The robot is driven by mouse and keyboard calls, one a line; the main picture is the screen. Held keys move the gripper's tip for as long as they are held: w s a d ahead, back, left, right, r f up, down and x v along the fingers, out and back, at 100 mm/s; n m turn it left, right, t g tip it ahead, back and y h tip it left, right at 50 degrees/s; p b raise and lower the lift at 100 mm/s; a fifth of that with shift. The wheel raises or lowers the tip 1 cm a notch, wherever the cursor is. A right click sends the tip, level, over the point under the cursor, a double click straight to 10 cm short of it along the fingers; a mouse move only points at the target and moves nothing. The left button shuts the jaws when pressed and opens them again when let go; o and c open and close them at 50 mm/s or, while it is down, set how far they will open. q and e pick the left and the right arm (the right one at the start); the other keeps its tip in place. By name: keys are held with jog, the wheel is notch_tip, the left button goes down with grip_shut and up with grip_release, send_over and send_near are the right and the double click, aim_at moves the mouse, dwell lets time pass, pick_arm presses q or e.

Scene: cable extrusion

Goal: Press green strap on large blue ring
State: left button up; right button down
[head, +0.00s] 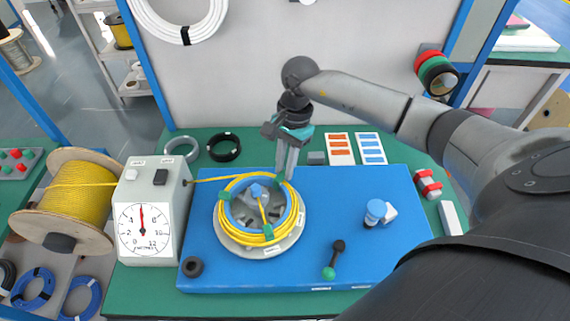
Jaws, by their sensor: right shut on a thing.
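My right gripper (285,175) reaches down from above at the coil's upper right. It is shut on the green strap there, and its fingertips partly hide the strap and the cable beneath. My left gripper is not in view.
A grey gauge box (147,212) and a yellow cable spool (72,205) stand at left; cable runs from them to the coil.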

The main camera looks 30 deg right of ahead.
jog(key=shift+s+f+b, duration=0.15)
jog(key=shift+f+b, duration=0.25)
dwell(1.2)
jog(key=c, duration=0.7)
grip_release()
jog(key=shift+r, duration=0.1)
jog(key=shift+r, duration=0.15)
jog(key=a+p+v, duration=0.1)
jog(key=p+v, duration=0.4)
jog(key=v, duration=0.2)
jog(key=shift+a+r, duration=0.15)
jog(key=shift+r, duration=0.3)
jog(key=shift+s, duration=0.1)
